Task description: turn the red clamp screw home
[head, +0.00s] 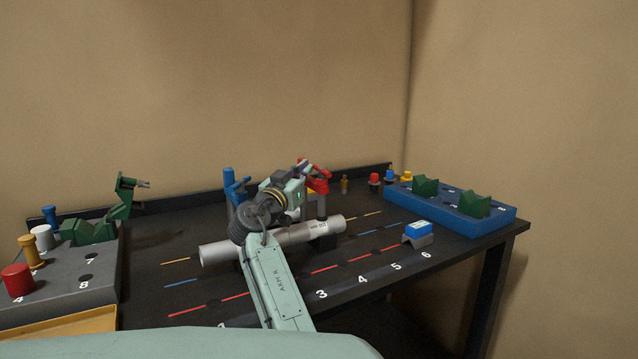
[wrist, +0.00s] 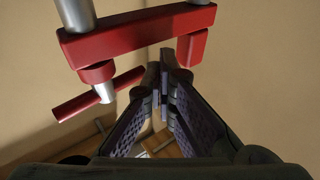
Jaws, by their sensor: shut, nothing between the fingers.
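The red clamp (wrist: 140,35) fills the upper part of the wrist view, with a red bar and a jaw at its right end. Its red clamp screw (wrist: 72,108) is at the left, a red cross handle on a short metal shaft below a red collar. My gripper (wrist: 165,62) is shut and empty. Its fingertips are right of the screw handle and below the clamp bar in that picture, apparently apart from the handle. In the head view the red clamp (head: 318,184) stands behind the grey pipe (head: 220,253), partly hidden by my wrist.
A blue clamp (head: 229,178) stands left of my arm. A blue block with green V-rests (head: 505,214) is at the right, and a grey block with pegs (head: 65,290) at the left. A blue-and-white box (head: 418,228) sits on a small rest. Small knobs (head: 374,179) stand at the back.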

